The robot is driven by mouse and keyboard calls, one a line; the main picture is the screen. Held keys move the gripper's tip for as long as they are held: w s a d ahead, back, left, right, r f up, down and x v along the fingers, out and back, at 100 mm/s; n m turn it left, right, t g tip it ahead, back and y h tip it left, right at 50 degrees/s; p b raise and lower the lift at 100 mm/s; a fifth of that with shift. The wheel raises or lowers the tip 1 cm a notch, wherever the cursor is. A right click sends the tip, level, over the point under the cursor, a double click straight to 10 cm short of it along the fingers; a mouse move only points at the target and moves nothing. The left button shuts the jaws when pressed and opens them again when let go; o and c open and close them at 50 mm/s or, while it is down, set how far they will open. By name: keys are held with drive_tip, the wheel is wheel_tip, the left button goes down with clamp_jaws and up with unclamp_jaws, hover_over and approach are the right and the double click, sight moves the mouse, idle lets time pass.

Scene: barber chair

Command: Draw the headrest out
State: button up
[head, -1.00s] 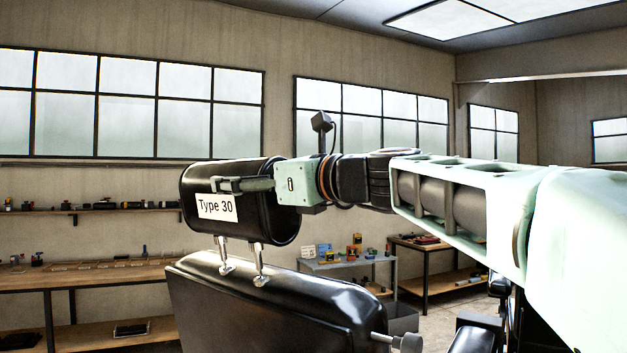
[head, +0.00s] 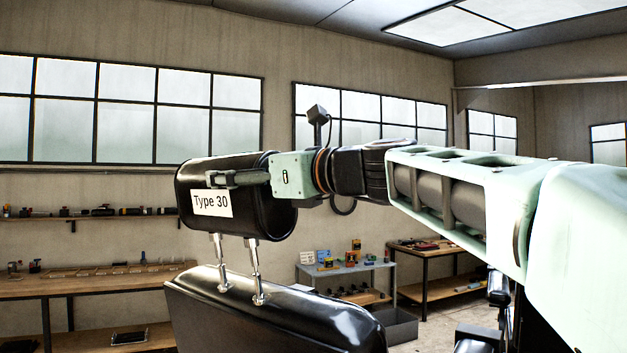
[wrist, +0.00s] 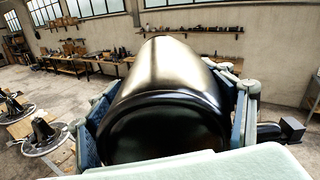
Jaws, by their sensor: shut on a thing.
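The headrest (head: 262,221) is a glossy black cylinder with a white "Type 30" label, above the black chair back (head: 310,310). Two metal posts (head: 252,262) run from its underside down into collars on top of the chair back. A long length of the posts shows, and their lower ends are hidden in the chair back. My gripper (head: 232,180) is shut on the headrest, with one finger along the near side over the label. In the wrist view the headrest (wrist: 165,85) fills the middle, between both fingers.
A workbench (head: 90,284) and a shelf (head: 130,214) with small tools stand along the wall at left. A grey table (head: 345,268) with colourful items and another bench (head: 440,285) stand behind. The space above the headrest is clear.

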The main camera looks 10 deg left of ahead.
drive_tip(key=shift+s+a+r, duration=0.1)
drive_tip(key=shift+s+r, duration=0.1)
drive_tip(key=shift+r, duration=0.9)
drive_tip(key=shift+s+r, duration=0.15)
drive_tip(key=shift+r, duration=0.95)
